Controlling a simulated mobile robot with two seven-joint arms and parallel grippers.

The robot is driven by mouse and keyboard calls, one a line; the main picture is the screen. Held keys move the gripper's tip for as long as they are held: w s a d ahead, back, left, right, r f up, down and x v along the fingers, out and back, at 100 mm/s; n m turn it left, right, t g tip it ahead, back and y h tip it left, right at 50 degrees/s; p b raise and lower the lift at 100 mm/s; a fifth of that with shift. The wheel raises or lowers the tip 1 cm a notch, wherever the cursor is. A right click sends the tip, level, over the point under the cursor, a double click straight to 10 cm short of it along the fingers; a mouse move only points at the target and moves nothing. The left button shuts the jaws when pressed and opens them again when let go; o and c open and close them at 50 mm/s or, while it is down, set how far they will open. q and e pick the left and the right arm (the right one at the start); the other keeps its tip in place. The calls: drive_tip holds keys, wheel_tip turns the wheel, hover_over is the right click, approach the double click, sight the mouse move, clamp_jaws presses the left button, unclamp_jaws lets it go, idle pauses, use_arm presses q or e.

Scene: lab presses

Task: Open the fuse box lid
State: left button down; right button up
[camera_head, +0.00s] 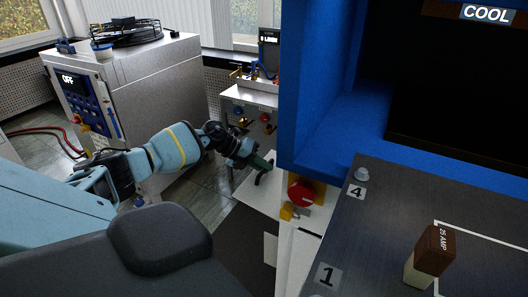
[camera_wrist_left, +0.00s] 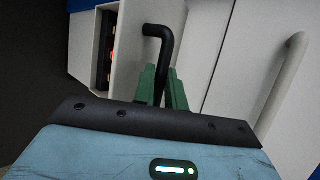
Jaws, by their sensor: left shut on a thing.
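The fuse box lid (camera_head: 248,188) is a white panel with a black bar handle (camera_head: 265,173). In the head view it stands out to the left of the white cabinet front. In the left wrist view the lid (camera_wrist_left: 130,28) is ajar, with a dark opening and small orange-red parts (camera_wrist_left: 107,50) to its left. My left gripper (camera_head: 258,162) is shut on the black handle; its green fingers (camera_wrist_left: 162,88) close around the handle's lower part in the left wrist view, and the bent top (camera_wrist_left: 158,32) sticks out above them. My right gripper is not in view.
A red rotary switch (camera_head: 301,192) sits on yellow right of the lid. The blue press frame (camera_head: 305,80) rises close behind it. A brown 25 AMP fuse (camera_head: 434,250) stands on the dark worktop (camera_head: 375,230). A grey handle (camera_wrist_left: 285,80) is at right in the wrist view.

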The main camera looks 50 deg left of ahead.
use_arm(q)
drive_tip(key=shift+s+d+f, duration=0.1)
drive_tip(key=shift+d+f, duration=0.15)
drive_tip(key=shift+d, duration=0.05)
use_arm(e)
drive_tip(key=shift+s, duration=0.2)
use_arm(q)
drive_tip(key=c, duration=1.5)
unclamp_jaws()
drive_tip(key=shift+r, duration=0.1)
drive_tip(key=shift+o, duration=0.2)
drive_tip(key=shift+s+a+r, duration=0.15)
drive_tip(key=shift+a+r, duration=0.15)
drive_tip(key=shift+a, duration=0.1)
drive_tip(key=v, duration=0.7)
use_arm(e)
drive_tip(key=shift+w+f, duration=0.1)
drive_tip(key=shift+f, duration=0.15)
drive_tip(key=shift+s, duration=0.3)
